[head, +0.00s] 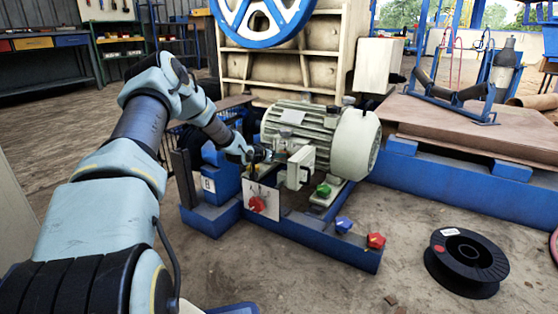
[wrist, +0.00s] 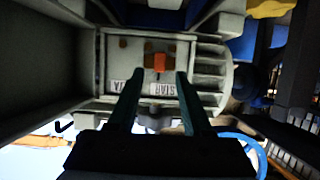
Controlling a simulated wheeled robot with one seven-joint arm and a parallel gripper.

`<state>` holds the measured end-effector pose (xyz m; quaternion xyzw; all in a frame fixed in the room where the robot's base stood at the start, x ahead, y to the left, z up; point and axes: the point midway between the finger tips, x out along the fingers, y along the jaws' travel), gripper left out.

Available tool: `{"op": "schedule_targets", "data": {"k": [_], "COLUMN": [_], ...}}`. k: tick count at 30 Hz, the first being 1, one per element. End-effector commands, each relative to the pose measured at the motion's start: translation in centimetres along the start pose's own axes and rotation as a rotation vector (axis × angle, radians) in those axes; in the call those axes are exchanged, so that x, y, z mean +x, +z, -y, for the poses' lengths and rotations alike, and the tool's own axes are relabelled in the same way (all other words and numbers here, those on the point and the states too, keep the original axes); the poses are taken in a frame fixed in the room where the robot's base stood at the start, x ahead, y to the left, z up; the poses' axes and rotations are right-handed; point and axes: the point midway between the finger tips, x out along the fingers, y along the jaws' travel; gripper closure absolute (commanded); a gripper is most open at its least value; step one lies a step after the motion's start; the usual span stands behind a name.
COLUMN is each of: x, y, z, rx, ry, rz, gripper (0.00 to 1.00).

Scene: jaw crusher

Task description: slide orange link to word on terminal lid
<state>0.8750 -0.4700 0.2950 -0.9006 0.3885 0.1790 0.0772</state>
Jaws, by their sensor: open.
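The small orange link (wrist: 159,62) shows in the wrist view inside a pale terminal box (wrist: 103,75), with brownish pieces on either side of it. Below it in that view are two white labels: one reads STAR (wrist: 163,89), the other (wrist: 117,86) is partly covered by a finger. My gripper (wrist: 160,73) is open, its two dark fingers pointing into the box with the tips on either side of and just below the link. Contact cannot be told. In the head view my gripper (head: 262,155) is beside the motor, and the link cannot be made out.
The ribbed motor (head: 352,142) stands on a blue frame (head: 300,238). A black spool (head: 466,262) lies on open floor to the right.

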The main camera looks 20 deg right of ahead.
Motion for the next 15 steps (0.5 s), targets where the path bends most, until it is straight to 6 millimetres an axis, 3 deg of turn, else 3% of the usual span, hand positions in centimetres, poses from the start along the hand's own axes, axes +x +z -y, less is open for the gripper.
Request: {"op": "schedule_targets", "data": {"k": [6,15], "x": [2.4,2.6], "y": [0.1,-0.1], "z": [0.0,0.0], "rx": [0.000,0.000], "ry": [0.001,0.000], "rz": [-0.001,0.001], "gripper": [0.50,0.50]}}
